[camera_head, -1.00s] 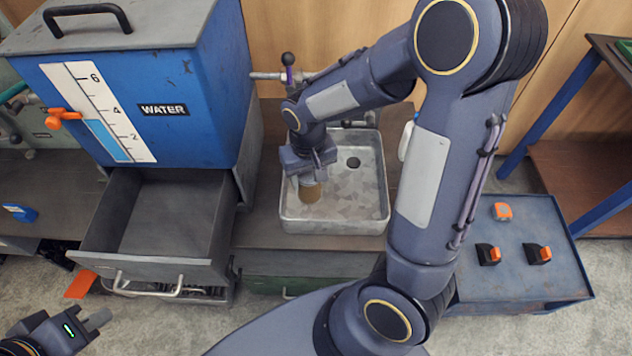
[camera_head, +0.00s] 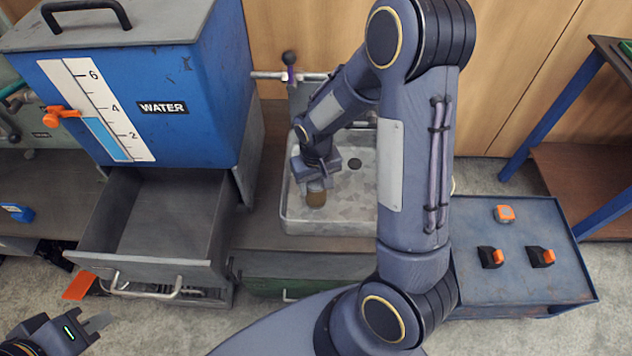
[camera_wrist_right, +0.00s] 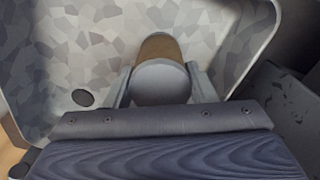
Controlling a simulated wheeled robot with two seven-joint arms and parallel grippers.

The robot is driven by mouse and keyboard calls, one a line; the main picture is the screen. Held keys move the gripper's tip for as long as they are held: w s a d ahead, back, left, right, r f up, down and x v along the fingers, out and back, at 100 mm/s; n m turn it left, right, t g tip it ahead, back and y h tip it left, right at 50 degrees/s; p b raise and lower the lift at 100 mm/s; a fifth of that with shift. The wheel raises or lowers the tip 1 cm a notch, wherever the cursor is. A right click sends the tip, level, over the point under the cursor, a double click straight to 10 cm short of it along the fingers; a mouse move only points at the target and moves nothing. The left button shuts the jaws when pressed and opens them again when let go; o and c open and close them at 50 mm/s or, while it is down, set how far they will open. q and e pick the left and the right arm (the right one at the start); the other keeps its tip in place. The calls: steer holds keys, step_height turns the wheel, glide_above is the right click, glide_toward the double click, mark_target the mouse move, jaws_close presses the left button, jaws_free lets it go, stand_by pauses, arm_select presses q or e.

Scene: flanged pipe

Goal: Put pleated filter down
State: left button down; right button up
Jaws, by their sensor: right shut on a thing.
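The pleated filter (camera_head: 316,196) is a small brown cylinder with a pale end. My right gripper (camera_head: 315,184) is shut on it, inside the outline of the metal sink basin (camera_head: 305,228). In the right wrist view the filter (camera_wrist_right: 160,80) sits between the two fingers of my right gripper (camera_wrist_right: 163,88), with its pale round end toward the camera. I cannot tell whether the filter touches the basin floor. My left gripper (camera_head: 98,324) is at the bottom left, away from the filter; its fingertips are small and their gap is unclear.
A blue water tank (camera_head: 150,95) stands left of the sink, above an open empty drawer (camera_head: 165,215). A tap handle (camera_head: 289,72) stands behind the basin. A blue cart (camera_head: 520,280) at the right carries several orange-topped items. The basin floor around the filter looks clear.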

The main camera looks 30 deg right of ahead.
steer(key=o, duration=1)
steer(key=shift+f, duration=0.15)
steer(key=shift+r+p, duration=0.3)
steer(key=shift+r, duration=0.05)
step_height(320, 180, up, 11)
steer(key=p, duration=0.2)
steer(key=s+a+r+t+y, duration=0.2)
steer(key=s+r, duration=0.3)
steer(key=s, duration=0.3)
steer(key=s+a+r+t+y, duration=0.1)
steer(key=s+a+r+t, duration=0.1)
steer(key=s+r, duration=0.3)
steer(key=s+t, duration=0.1)
steer(key=s, duration=0.3)
steer(key=shift+a+r+t+y, duration=0.2)
steer(key=shift+r+t+y, duration=0.1)
steer(key=shift+y, duration=0.1)
